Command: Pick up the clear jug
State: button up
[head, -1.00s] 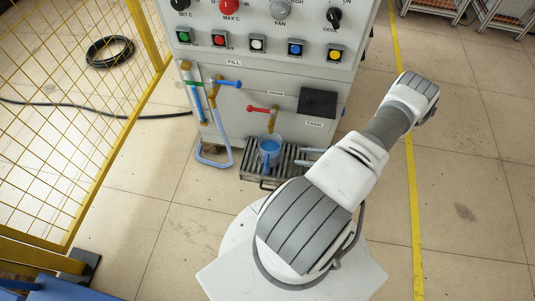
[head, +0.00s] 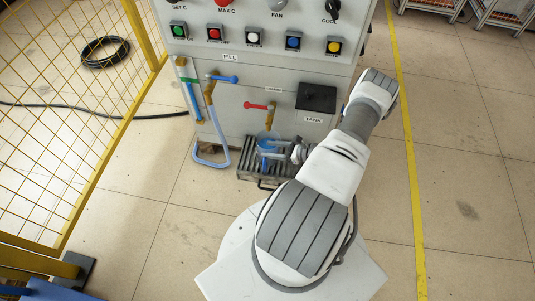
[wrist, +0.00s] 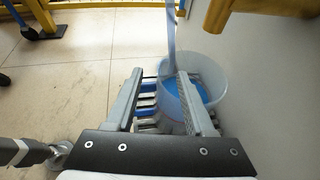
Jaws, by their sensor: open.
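The clear jug (head: 267,141) stands on the slatted drain grate below the brass taps, with blue liquid in it. In the wrist view the jug (wrist: 211,77) shows its round rim and the blue liquid. My gripper (wrist: 160,78) is open, its two fingers pointing toward the jug. The right finger overlaps the jug in the picture, and part of the jug shows between the fingers. I cannot tell whether a finger touches it. In the head view my gripper (head: 284,150) is just right of the jug, partly hidden by my arm.
The grate (head: 250,170) sits against the grey machine panel (head: 240,125). A red-handled tap (head: 262,105) hangs above the jug. A blue hose (head: 212,162) loops to its left.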

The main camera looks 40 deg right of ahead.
aim_at(260, 148)
jog(key=b+x, duration=0.1)
jog(key=x, duration=0.2)
jog(key=shift+w+f, duration=0.25)
jog(key=shift+w, duration=0.1)
grip_shut()
dwell(1.0)
